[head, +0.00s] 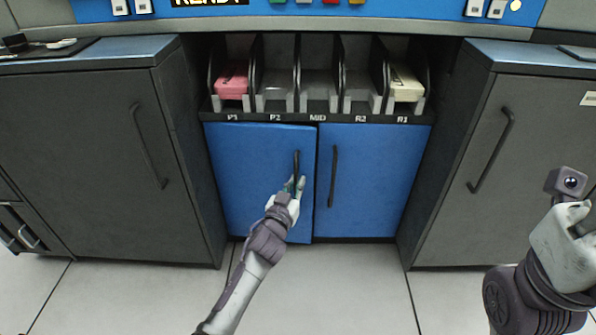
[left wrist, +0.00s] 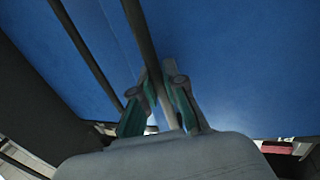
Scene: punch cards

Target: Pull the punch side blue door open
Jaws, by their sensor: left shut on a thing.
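The punch side blue door (head: 250,175) is the left one of two, under the P1 and P2 slots. It stands very slightly ajar, its right edge a little forward of the other door. Its dark vertical handle (head: 296,162) is near its right edge. My left gripper (head: 295,184) is shut around the lower part of this handle. In the left wrist view, the green-padded fingers (left wrist: 160,95) sit on both sides of the handle bar (left wrist: 143,45). My right gripper (head: 582,222) is at the right edge, partly cut off, away from the doors.
The right blue door (head: 375,180) is closed, with its own handle (head: 333,176). Grey cabinets stand to the left (head: 85,150) and right (head: 535,160). Above the doors, the slots hold pink cards (head: 231,82) and cream cards (head: 405,84). The tiled floor (head: 340,285) in front is clear.

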